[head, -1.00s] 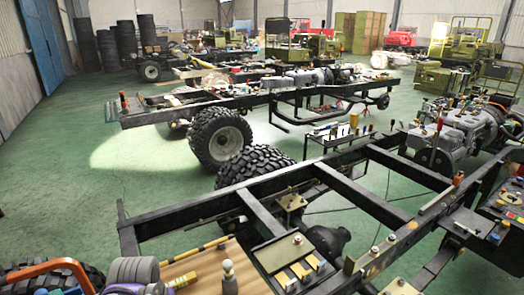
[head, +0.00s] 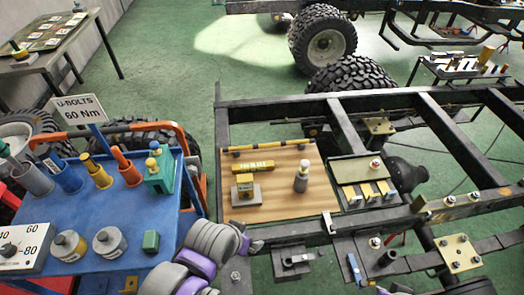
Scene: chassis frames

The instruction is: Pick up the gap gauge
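A wooden board (head: 281,205) lies over the near end of the dark chassis frame. On it are a yellow bar with dark lettering (head: 253,167), a yellow block on a grey base (head: 245,188) and a pale bottle-like piece (head: 301,178). A yellow-and-black striped bar (head: 267,146) lies along the board's far edge. I cannot read the lettering well enough to tell which piece is the gap gauge. My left gripper (head: 254,246) is at the end of my grey and purple arm, just short of the board's near edge. Its fingers are small and unclear. My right gripper is out of view.
A blue cart top (head: 125,210) at left holds cups, pots, a teal block and a U-bolts sign (head: 81,110). An olive plate (head: 360,170) with yellow pieces lies right of the board. Chassis rails (head: 345,130) surround it.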

